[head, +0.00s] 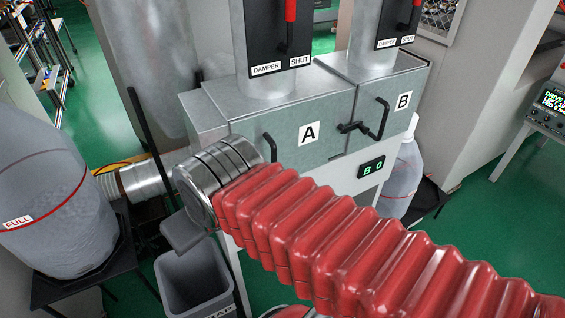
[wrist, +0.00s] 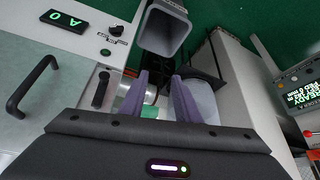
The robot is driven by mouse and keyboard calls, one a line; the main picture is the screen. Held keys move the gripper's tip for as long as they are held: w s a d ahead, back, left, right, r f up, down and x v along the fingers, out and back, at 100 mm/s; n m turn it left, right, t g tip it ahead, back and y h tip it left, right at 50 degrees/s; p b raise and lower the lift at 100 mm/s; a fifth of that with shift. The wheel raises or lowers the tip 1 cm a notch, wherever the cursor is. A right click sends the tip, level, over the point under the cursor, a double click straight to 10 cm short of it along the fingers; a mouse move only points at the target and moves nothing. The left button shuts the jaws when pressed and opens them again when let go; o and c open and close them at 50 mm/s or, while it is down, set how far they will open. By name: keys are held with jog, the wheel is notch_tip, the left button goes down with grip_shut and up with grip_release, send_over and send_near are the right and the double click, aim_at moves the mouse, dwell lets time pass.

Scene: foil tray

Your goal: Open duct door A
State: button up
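Duct door A (head: 285,115) is a grey panel on a metal duct box in the head view, marked with a white A label. It looks shut. A black handle (head: 269,147) shows at its left, partly hidden by my arm. A black latch (head: 350,127) sits at the seam by door B. In the wrist view, a grey panel with a black bar handle (wrist: 30,86) is at the left; I cannot tell which door it is. My gripper (wrist: 160,76) is open, its purple fingers apart with nothing held, away from that handle. Its fingers are not visible in the head view.
Damper panels (head: 281,35) stand above. A console (head: 552,105) stands at the far right.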

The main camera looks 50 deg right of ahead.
jog(key=g+h, duration=0.2)
jog(key=h, duration=0.2)
send_near(264, 125)
notch_tip(264, 125, down, 5)
jog(key=s+d+r+g, duration=0.15)
jog(key=s+d, duration=0.25)
jog(key=d, duration=0.4)
jog(key=shift+s+a+f+n+t+y, duration=0.25)
jog(key=shift+s+a+n+t+y, duration=0.25)
jog(key=shift+y, duration=0.4)
jog(key=shift+s+a+f+n+t+y, duration=0.25)
jog(key=shift+a+n+y, duration=0.4)
jog(key=shift+a+y, duration=0.2)
jog(key=shift+s+a+f+n+t+y, duration=0.2)
jog(key=shift+s+a+n+t+y, duration=0.15)
jog(key=shift+a+n+y, duration=0.45)
jog(key=shift+d+f+m, duration=0.1)
jog(key=shift+d+m, duration=0.1)
jog(key=shift+m, duration=0.05)
jog(key=x, duration=1.3)
jog(key=shift+w+a+f, duration=0.2)
jog(key=shift+f, duration=0.1)
